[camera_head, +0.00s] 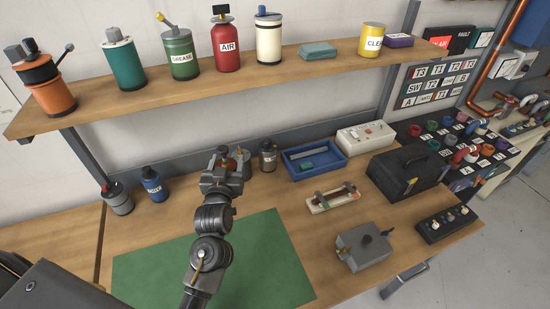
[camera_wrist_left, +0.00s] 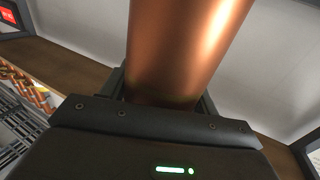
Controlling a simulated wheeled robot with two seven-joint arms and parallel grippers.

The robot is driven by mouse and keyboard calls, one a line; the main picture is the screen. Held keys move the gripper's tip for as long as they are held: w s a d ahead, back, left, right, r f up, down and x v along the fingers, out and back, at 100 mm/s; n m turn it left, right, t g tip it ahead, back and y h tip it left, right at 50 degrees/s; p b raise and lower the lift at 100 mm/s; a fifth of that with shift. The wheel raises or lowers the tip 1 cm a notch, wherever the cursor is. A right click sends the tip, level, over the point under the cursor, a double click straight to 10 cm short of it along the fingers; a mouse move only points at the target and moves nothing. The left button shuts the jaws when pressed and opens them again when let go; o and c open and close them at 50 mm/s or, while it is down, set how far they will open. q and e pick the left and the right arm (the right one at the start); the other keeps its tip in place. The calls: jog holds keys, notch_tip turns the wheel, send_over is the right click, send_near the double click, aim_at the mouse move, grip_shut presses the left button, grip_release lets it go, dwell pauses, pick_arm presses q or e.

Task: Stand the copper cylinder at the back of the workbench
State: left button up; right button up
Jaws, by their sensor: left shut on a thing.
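The copper cylinder fills the upper middle of the left wrist view (camera_wrist_left: 183,50), shiny and smooth. My left gripper (camera_head: 232,158) is shut on it, with a dark finger on either side of it in the wrist view. In the head view the gripper is over the back part of the wooden workbench (camera_head: 285,208), and only a small copper patch (camera_head: 230,164) shows past the fingers. Whether the cylinder's base touches the bench is hidden by the gripper. My right gripper is not in view.
A dark bottle (camera_head: 268,156) stands just right of the gripper; a blue bottle (camera_head: 153,184) and a grey one (camera_head: 117,198) stand left. A blue tray (camera_head: 312,160) is further right. The shelf (camera_head: 205,85) with several canisters overhangs the back. A green mat (camera_head: 260,260) lies in front.

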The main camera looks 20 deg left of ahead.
pick_arm(q)
jog(key=shift+s+a+r, duration=0.15)
jog(key=shift+s+r, duration=0.15)
jog(key=shift+s, duration=0.35)
jog(key=w+a+f+b, duration=0.2)
jog(key=a+f+b, duration=0.2)
jog(key=a+f, duration=0.5)
jog(key=a, duration=0.3)
jog(key=shift+w+a+f, duration=0.15)
jog(key=shift+w+a, duration=0.15)
jog(key=shift+a, duration=0.1)
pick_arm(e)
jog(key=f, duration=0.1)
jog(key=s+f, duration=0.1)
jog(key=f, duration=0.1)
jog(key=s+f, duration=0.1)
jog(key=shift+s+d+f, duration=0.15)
pick_arm(q)
jog(key=f+b, duration=0.2)
jog(key=b, duration=0.1)
jog(key=f+b, duration=0.1)
jog(key=shift+a+f+b, duration=0.35)
jog(key=shift+f, duration=0.05)
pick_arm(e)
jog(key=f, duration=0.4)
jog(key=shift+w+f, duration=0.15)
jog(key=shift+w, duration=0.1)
